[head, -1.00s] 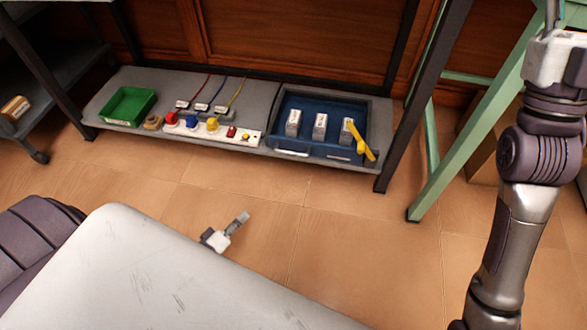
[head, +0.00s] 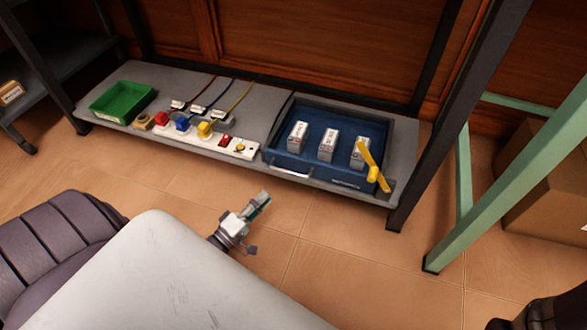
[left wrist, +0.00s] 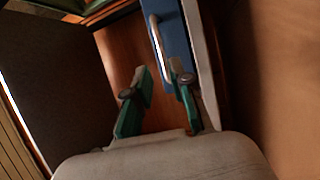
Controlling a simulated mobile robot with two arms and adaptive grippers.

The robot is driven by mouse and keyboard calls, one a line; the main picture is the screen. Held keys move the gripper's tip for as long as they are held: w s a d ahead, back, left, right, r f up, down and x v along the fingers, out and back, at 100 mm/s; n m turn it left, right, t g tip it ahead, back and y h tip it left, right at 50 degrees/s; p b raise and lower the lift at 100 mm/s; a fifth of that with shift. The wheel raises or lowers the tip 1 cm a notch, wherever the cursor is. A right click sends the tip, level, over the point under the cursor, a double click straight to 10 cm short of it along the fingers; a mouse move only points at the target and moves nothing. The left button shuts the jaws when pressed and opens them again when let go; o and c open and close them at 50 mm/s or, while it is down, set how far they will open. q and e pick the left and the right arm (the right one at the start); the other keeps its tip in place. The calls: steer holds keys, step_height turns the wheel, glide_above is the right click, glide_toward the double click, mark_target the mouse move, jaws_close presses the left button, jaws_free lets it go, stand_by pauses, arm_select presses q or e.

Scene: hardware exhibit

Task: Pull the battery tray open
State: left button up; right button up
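The blue battery tray (head: 313,152) sits in the right part of the low grey shelf. It holds three white-and-grey batteries (head: 327,145) standing upright. A pale bar handle (head: 290,173) is on its front face, left of a small label. My left gripper (head: 262,198) is in front of the shelf, below and left of the handle, apart from it. In the left wrist view my left gripper (left wrist: 160,72) has its green-and-dark fingers spread, with nothing between them. The handle (left wrist: 157,50) and blue front (left wrist: 174,35) show beyond the fingertips. My right gripper is out of view.
A yellow lever (head: 371,165) stands at the tray's right side. Left on the shelf are a green bin (head: 122,102) and a strip with coloured buttons (head: 204,130). A dark post (head: 430,145) and green frame leg (head: 510,190) stand at right. The floor in front is clear.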

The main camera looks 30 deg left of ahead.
mark_target(290, 172)
arm_select(q)
steer(key=b+x, duration=0.4)
steer(key=x, duration=0.7)
steer(key=shift+w+d, duration=0.1)
steer(key=shift+w, duration=0.25)
jaws_close()
